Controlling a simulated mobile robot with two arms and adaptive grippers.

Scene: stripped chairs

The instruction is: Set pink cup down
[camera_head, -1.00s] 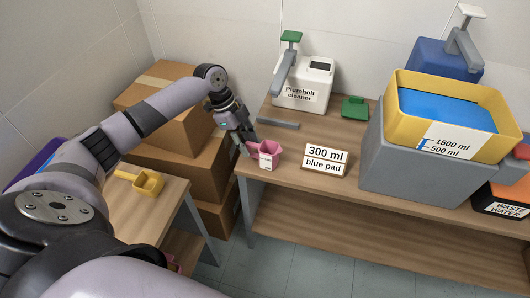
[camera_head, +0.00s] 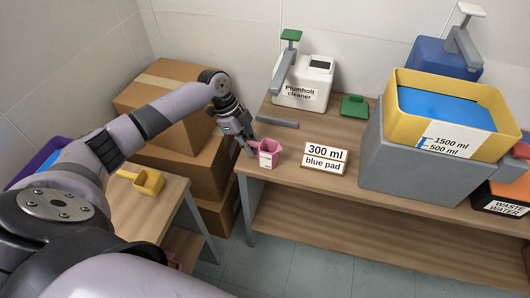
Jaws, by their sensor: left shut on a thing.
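The pink cup (camera_head: 269,153) is a small square cup with a white label on its front. It is upright at the left end of the wooden table (camera_head: 300,184); I cannot tell whether its base touches the top. My left gripper (camera_head: 250,147) comes from the upper left and is shut on the cup's left side, where the handle is mostly hidden by the fingers. My right gripper is not in view.
A sign reading "300 ml blue pad" (camera_head: 325,158) stands just right of the cup. A grey bar (camera_head: 277,123) lies behind it. A white Plumholt cleaner container (camera_head: 304,86), a green piece (camera_head: 354,106) and a grey block with a yellow tub (camera_head: 408,112) stand farther back and right.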

